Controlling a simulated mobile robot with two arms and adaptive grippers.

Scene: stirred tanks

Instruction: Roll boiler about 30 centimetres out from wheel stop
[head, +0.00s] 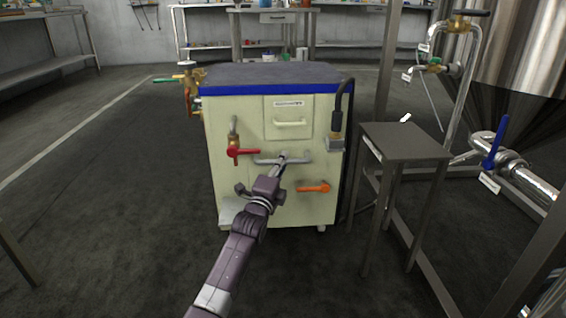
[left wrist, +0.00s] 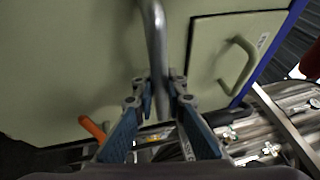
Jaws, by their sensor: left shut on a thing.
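The boiler (head: 240,185) is a cream cabinet with a dark top and a blue rim, standing upright on small wheels on the dark floor in the head view. A grey bar handle (head: 302,158) runs across its front; it also shows in the left wrist view (left wrist: 155,35). My left gripper (head: 281,164) is shut on this bar, its fingers (left wrist: 160,95) on either side of it in the left wrist view. I cannot make out the wheel stop. My right gripper is out of view.
A red-handled valve (head: 238,152) and an orange lever (head: 314,188) project from the boiler's front. A small dark metal table (head: 405,142) stands close at the right, before pipes and a steel tank (head: 520,50). The floor (head: 110,190) at the left is clear.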

